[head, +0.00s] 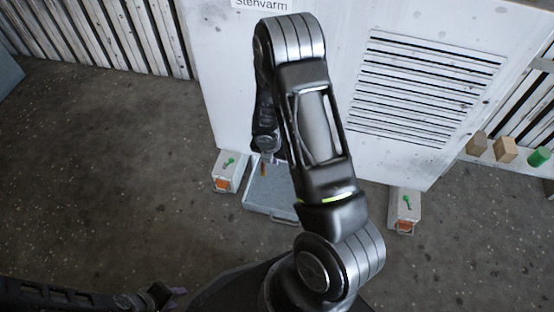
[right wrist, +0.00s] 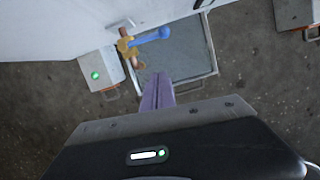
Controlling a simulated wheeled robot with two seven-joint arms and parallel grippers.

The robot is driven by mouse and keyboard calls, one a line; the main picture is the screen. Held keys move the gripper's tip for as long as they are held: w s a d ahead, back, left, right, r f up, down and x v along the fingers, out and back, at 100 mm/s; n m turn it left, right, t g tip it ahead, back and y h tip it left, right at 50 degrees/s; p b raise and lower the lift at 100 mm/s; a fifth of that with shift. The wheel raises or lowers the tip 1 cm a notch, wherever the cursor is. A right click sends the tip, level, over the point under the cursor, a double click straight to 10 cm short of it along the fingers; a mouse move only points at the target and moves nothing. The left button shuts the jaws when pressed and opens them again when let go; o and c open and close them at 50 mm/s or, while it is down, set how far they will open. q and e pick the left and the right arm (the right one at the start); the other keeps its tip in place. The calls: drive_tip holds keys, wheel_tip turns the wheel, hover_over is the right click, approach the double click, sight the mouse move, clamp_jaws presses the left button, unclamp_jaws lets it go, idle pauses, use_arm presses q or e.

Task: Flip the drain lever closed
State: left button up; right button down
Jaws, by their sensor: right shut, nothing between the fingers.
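In the right wrist view the drain lever (right wrist: 152,38) is a blue handle on a brass valve body (right wrist: 124,43) at the white housing's lower edge. The handle points right in that view, across the spout. The spout (right wrist: 140,64) sits over a grey tray. My right gripper (right wrist: 158,94) has its purple fingers shut and empty, apart from the lever and below it in that view. In the head view my right arm hides the lever. My left gripper (head: 150,298) is at the bottom left, dark and partly cut off; its fingers are unclear.
The grey drip tray (head: 268,188) stands on the dark floor in front of the white housing (head: 230,70). Light boxes with green knobs stand at left (head: 229,170) and right (head: 405,210). A louvred vent (head: 425,88) is at right. The left floor is clear.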

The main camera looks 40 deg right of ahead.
drive_tip(key=p+v, duration=0.1)
drive_tip(key=v, duration=0.3)
drive_tip(key=shift+f, duration=0.1)
idle(0.5)
